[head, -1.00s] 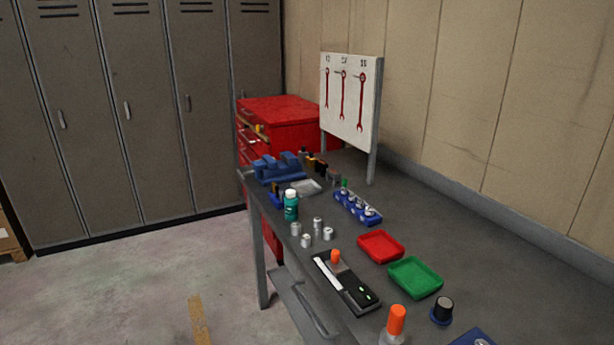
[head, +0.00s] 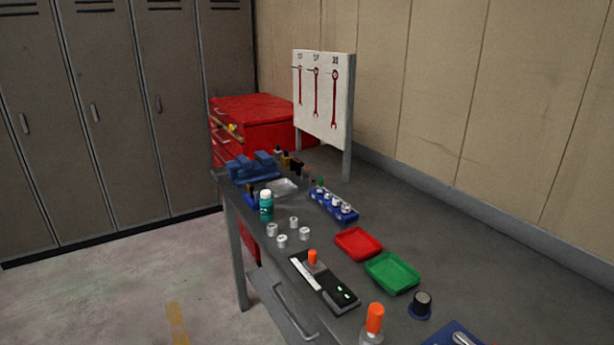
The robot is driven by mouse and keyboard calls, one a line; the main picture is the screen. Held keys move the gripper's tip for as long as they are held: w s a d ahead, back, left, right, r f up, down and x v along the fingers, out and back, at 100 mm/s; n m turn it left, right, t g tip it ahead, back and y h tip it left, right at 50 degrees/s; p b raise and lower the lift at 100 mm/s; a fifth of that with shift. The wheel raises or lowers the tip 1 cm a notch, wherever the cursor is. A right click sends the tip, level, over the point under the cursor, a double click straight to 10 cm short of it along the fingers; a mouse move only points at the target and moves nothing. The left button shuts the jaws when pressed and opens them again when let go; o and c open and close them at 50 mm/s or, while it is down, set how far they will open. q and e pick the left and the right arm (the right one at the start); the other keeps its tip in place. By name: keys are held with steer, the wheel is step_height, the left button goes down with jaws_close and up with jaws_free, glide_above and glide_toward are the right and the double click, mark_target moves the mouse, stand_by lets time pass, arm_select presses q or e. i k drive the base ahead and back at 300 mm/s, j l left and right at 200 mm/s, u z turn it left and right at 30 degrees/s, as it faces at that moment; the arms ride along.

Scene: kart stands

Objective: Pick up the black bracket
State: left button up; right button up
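I cannot make out a clear black bracket in the head view. A black flat device (head: 338,293) with a white strip and small green lights lies near the front edge of the grey workbench (head: 440,240). An orange-topped piece stands on or right beside it. Small dark items (head: 297,165) stand at the far end of the bench, too small to identify. Neither of my grippers is in view.
The bench also holds a red tray (head: 358,243), a green tray (head: 392,273), a blue socket rack (head: 333,206), a teal bottle (head: 266,206), a blue vise (head: 253,167) and an orange-capped bottle (head: 374,322). A red cabinet (head: 262,122) stands behind. The floor at left is clear.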

mark_target(295, 163)
steer(key=i+j+z, duration=0.1)
steer(key=z, duration=0.45)
steer(key=i+j+z, duration=0.15)
steer(key=j+z, duration=0.2)
steer(key=j, duration=0.5)
steer(key=i+j+z, duration=0.1)
steer(key=j+z, duration=0.3)
steer(key=j, duration=0.45)
